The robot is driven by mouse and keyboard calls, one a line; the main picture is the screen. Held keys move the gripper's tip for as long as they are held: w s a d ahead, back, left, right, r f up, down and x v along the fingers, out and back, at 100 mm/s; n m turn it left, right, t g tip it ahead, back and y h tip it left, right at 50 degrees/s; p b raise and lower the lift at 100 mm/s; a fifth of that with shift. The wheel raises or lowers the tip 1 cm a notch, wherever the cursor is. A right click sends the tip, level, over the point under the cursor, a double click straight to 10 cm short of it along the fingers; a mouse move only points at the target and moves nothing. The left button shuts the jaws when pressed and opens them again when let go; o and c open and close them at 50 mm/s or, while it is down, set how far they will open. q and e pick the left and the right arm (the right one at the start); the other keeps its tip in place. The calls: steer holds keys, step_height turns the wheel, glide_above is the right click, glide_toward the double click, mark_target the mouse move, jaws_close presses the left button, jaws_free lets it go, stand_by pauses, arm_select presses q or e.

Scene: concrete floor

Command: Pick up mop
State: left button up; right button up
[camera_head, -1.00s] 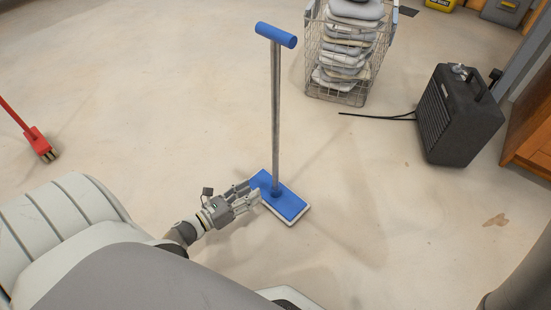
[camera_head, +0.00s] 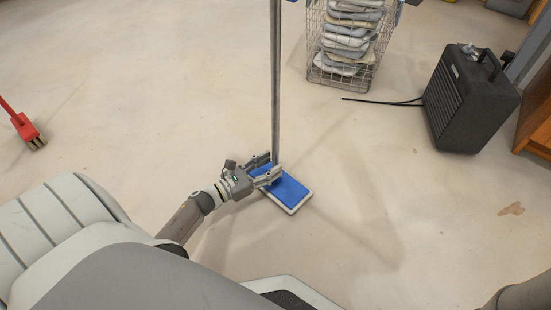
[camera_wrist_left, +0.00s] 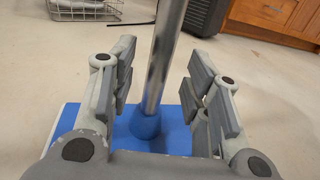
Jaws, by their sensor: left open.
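The mop stands upright on the floor, with a blue and white flat head (camera_head: 292,193) and a grey metal pole (camera_head: 275,85). The top of the pole is cut off by the upper edge of the head view. My left gripper (camera_head: 269,167) is open at the low end of the pole, just above the mop head. In the left wrist view the pole (camera_wrist_left: 164,55) runs between the two spread fingers, with gaps visible on both sides. The blue base (camera_wrist_left: 178,138) shows below and behind the fingers. My right gripper is not in view.
A wire basket (camera_head: 338,77) of stacked grey pads stands behind the mop. A black box-shaped unit (camera_head: 468,105) with a cable is at the right, beside a wooden cabinet (camera_head: 538,125). A red broom (camera_head: 27,130) is at far left. Floor around the mop is clear.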

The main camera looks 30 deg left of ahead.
arm_select(q)
steer(key=shift+b+x, duration=0.4)
steer(key=shift+x, duration=1.05)
steer(key=shift+c, duration=0.4)
jaws_close()
